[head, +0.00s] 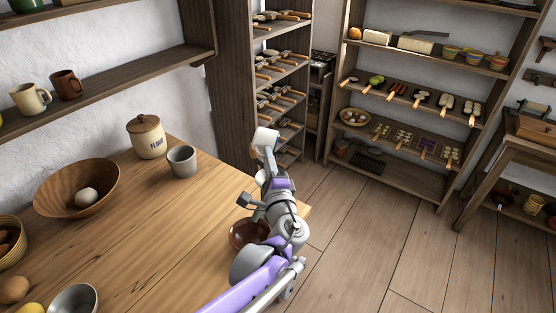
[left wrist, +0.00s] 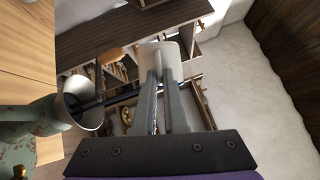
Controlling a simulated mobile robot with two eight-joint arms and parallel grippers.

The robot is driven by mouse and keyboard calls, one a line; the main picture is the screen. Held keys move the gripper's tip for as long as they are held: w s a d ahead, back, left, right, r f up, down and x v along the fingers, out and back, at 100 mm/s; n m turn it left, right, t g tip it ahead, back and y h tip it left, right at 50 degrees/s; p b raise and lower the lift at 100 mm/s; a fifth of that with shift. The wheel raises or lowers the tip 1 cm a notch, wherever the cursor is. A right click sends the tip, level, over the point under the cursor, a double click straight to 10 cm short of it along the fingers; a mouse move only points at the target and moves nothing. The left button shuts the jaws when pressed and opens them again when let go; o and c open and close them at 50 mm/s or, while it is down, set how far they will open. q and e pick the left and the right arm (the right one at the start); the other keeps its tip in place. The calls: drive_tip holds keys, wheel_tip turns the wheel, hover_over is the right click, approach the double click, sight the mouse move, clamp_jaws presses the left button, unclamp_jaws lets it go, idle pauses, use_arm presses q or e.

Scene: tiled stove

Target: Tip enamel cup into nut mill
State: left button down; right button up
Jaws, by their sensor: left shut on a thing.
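My left gripper (left wrist: 160,82) is shut on a white enamel cup (left wrist: 170,50), held by its wall. In the head view the white cup (head: 266,137) shows at the end of my left arm, past the table's right edge, and my left gripper (head: 268,155) is partly covered by its own wrist. The nut mill (left wrist: 45,120) shows in the left wrist view as a green body with a pale round hopper (left wrist: 83,103), left of the cup and apart from it. In the head view my arm seems to hide the mill. The cup's contents cannot be seen.
The wooden table (head: 150,215) holds a flour jar (head: 147,140), a grey cup (head: 183,162), a wooden bowl (head: 55,180) and a brown bowl (head: 240,236) beside my arm. Tool shelves (head: 262,48) stand behind. Floor at the right is clear.

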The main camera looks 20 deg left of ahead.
use_arm(q)
drive_tip(key=shift+a, duration=0.15)
drive_tip(key=shift+d+m, duration=0.25)
drive_tip(key=shift+m, duration=0.05)
drive_tip(key=shift+a, duration=0.15)
